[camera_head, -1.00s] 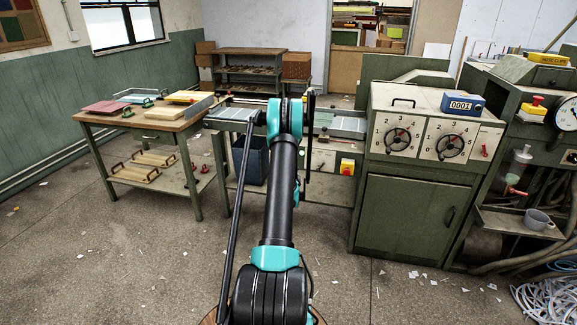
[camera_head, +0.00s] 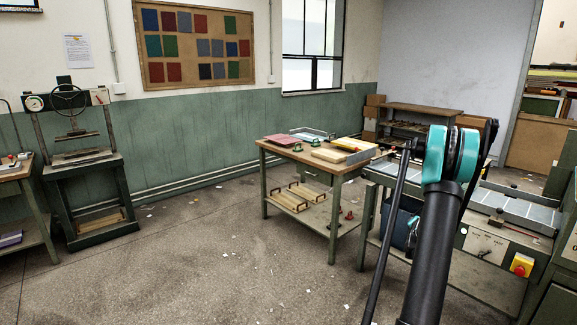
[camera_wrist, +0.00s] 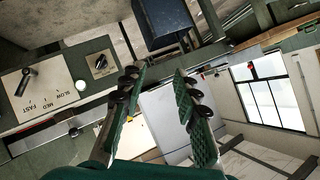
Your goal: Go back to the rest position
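My gripper (camera_wrist: 159,85) shows in the wrist view with its two green-padded fingers apart. It is open, and nothing is between the fingers. The wrist view is strongly tilted. In the head view my arm rises at the right and stands in front of the feeder (camera_head: 518,214), a green machine with a long grey bed. The gripper itself cannot be made out there. The feeder's speed panel (camera_wrist: 62,84), marked slow, med and fast, shows at the left of the wrist view, beside the fingers.
A wooden-topped table (camera_head: 300,155) with coloured boards and trays stands left of my arm. A dark blue bin (camera_head: 400,222) is between it and the feeder. A hand press (camera_head: 85,170) stands far left. The floor in the middle is open, with paper scraps.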

